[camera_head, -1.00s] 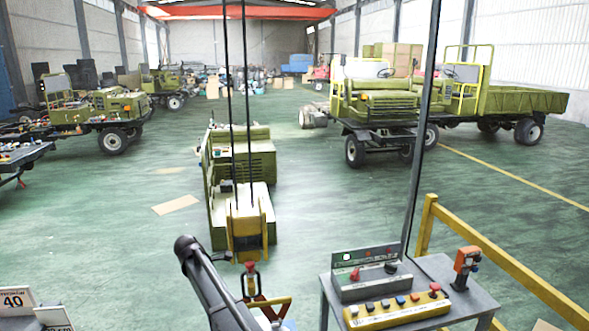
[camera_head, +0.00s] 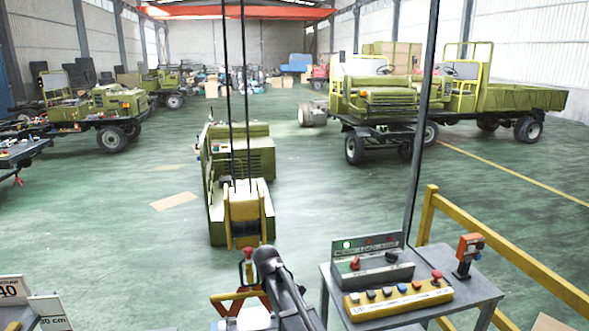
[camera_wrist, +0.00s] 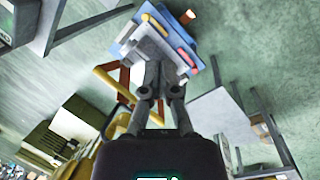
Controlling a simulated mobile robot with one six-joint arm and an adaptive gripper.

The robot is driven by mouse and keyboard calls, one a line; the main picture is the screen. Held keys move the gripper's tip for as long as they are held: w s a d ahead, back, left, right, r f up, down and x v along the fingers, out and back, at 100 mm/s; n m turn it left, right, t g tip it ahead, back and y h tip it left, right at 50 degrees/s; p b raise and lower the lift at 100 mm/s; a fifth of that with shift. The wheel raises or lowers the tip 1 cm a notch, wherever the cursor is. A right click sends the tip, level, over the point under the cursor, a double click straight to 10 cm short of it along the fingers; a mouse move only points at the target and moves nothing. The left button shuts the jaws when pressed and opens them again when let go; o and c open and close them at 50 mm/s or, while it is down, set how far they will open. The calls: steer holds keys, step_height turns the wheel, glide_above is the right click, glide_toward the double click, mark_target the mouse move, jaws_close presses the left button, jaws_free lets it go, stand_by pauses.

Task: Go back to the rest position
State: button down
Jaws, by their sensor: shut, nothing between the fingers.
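My gripper (camera_wrist: 158,68) shows in the wrist view with its two dark fingers drawn together, shut and empty. Beyond the fingertips is a blue and grey platform (camera_wrist: 190,30) with coloured items on it; I cannot tell whether the tips are above or beside it. In the head view a dark link of my arm (camera_head: 280,280) rises at the bottom centre, and the gripper itself cannot be made out there.
A yellow hoist block (camera_head: 246,222) hangs on dark cables just behind my arm. At right a grey table (camera_head: 480,293) bears a control box (camera_head: 374,273), a yellow button box (camera_head: 398,300) and an orange control (camera_head: 468,252). A yellow rail (camera_head: 500,247) stands beyond. Green floor is open at left.

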steer(key=s+d+f+m+y+b, duration=0.1)
steer(key=s+d+f+m+b, duration=0.1)
steer(key=s+d, duration=0.4)
steer(key=s+d+f+m+y+b, duration=0.1)
steer(key=s+d+f+m+b, duration=0.2)
steer(key=s+d+m, duration=0.3)
steer(key=s+d+f+m+g+b, duration=0.1)
steer(key=s+d+f+m+b, duration=0.2)
steer(key=s+d+f, duration=0.2)
steer(key=s+d, duration=0.2)
steer(key=d, duration=0.1)
steer(key=shift+d+m+y, duration=0.25)
steer(key=shift+m+y, duration=0.15)
steer(key=shift+s+f, duration=0.15)
steer(key=shift+s, duration=0.05)
